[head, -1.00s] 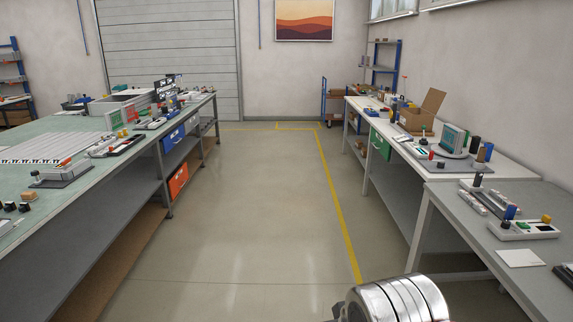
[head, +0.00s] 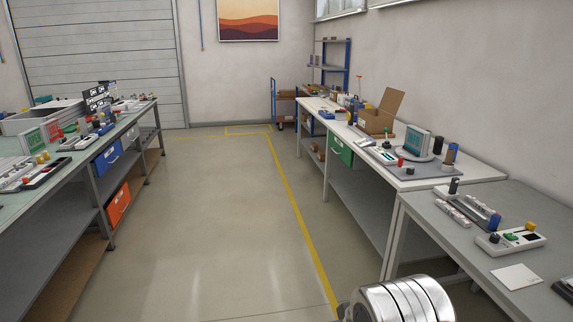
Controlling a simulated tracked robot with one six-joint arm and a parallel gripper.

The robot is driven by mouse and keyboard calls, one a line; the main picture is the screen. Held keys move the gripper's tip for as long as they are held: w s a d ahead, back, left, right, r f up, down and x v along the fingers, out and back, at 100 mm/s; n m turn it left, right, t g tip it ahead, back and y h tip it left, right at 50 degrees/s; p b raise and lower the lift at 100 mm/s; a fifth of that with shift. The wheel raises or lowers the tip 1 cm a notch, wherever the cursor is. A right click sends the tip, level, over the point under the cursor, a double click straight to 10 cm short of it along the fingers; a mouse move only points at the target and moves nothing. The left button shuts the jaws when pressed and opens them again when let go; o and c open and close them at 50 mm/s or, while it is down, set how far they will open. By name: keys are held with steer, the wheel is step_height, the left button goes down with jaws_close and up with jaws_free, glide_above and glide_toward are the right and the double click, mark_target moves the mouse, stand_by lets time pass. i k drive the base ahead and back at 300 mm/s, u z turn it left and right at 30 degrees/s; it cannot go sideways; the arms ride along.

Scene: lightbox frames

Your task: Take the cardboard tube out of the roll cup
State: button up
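A small brown upright cylinder (head: 451,153), which may be the cardboard tube, stands at the right end of the white-topped bench (head: 475,170) on the right. My gripper is not in view; only a shiny banded metal part of my arm shows at the bottom right, well short of the bench.
A grey bench (head: 530,215) with switch boxes stands nearer on the right. An open cardboard box (head: 376,121) and a round-based display (head: 418,142) are on the white-topped bench. A long bench (head: 80,150) is on the left. The floor between (head: 210,220) is clear.

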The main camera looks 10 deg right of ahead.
mark_target(450, 153)
steer(key=z, duration=0.3)
steer(key=i, duration=0.7)
steer(key=z, duration=0.85)
steer(key=i, duration=0.7)
steer(key=z, duration=0.35)
steer(key=k, duration=0.65)
steer(key=u, duration=0.5)
steer(key=i, duration=0.9)
steer(key=u, duration=0.7)
steer(key=i, duration=0.75)
steer(key=u, duration=0.2)
